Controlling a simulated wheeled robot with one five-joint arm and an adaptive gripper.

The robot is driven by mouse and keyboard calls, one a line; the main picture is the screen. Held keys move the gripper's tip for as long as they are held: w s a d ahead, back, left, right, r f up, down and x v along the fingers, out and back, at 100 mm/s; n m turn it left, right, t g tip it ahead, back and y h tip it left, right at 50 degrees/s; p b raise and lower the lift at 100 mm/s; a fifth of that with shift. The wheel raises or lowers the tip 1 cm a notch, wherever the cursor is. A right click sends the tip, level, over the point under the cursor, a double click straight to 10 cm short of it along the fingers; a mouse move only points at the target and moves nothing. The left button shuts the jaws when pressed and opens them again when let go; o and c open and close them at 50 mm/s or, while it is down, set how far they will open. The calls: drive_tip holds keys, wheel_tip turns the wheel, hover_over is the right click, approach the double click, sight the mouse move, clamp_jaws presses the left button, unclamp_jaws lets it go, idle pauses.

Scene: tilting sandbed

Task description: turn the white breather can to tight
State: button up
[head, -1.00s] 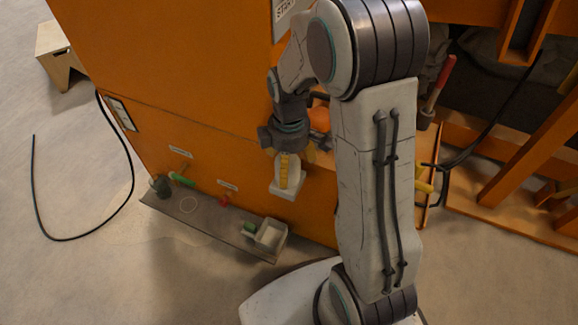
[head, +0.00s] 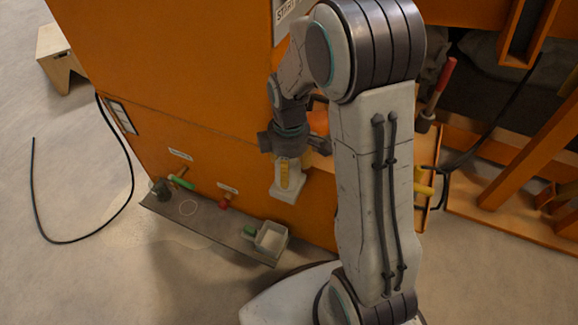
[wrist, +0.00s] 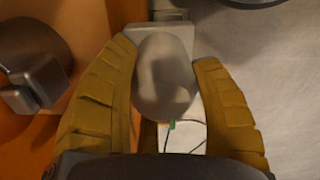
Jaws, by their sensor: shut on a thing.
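The white breather can (head: 292,166) stands on the side of the orange machine, above a pale square base (head: 286,193). In the wrist view the rounded, pale can (wrist: 165,85) sits between my two yellow finger pads, with a square pale block behind it. My gripper (wrist: 166,68) is shut on the can, one finger on each side. No tightness mark on the can is readable.
A grey ledge (head: 215,229) below carries a white open tray (head: 271,237). A green-handled valve (head: 182,183) and a red knob (head: 225,202) sit to the left on the orange wall (head: 160,70). A black cable lies on the open floor at left.

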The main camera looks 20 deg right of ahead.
drive_tip(key=shift+s, duration=0.15)
drive_tip(key=shift+c, duration=0.8)
drive_tip(key=shift+s+m, duration=0.1)
drive_tip(key=shift+m, duration=0.2)
drive_tip(key=shift+m, duration=0.3)
drive_tip(key=m+p, duration=0.1)
drive_tip(key=m, duration=0.3)
drive_tip(key=shift+s+m, duration=0.1)
drive_tip(key=shift+m, duration=0.2)
drive_tip(key=m+p, duration=0.1)
drive_tip(key=m, duration=0.6)
drive_tip(key=shift+a+f, duration=0.1)
